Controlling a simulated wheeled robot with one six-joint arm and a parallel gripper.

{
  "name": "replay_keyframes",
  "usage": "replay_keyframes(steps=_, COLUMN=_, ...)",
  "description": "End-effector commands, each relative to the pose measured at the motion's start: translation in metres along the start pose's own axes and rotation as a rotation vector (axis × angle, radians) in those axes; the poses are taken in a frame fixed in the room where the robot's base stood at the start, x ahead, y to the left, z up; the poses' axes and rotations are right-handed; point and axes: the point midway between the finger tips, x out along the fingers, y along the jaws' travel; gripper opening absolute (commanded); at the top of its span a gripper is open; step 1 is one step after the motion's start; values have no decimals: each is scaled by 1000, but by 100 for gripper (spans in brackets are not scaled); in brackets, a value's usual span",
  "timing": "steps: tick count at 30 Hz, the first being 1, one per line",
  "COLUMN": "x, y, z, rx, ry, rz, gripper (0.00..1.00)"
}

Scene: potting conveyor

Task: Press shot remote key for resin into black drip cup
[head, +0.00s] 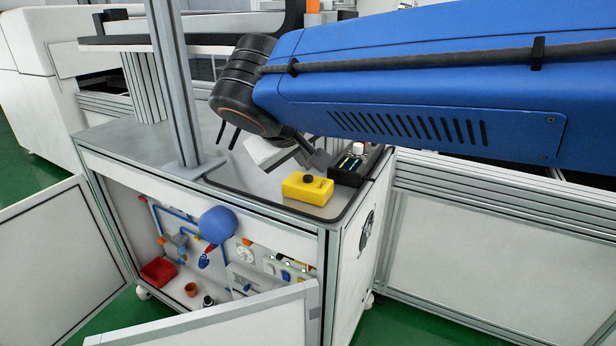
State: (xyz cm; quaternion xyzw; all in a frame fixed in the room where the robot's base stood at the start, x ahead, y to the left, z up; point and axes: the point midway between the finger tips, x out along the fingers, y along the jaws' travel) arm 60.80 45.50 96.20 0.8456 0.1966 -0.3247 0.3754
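A yellow box (308,189) with a round black button on top stands near the front right corner of the grey cabinet top; it looks like the shot remote. A small black cup-like item (208,301) stands on the floor of the open cabinet; I cannot tell whether it is the drip cup. My gripper (318,160) is partly hidden under my blue arm, just above and behind the yellow box. It looks apart from the button. Its fingers are too small and covered to tell if they are open or shut.
A black tray (347,173) with small items sits right of the yellow box. A metal post (176,85) rises from the cabinet top. The open cabinet holds a red bin (159,271), an orange pot (191,289) and blue tubing. Its doors stand open.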

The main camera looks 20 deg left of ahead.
Motion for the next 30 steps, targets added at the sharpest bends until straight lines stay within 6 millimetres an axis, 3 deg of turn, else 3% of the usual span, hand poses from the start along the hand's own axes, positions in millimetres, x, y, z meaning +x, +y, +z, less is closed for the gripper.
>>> replay_keyframes(steps=30, x=7, y=-6, z=5, rx=0, ry=0, rz=0, gripper=0)
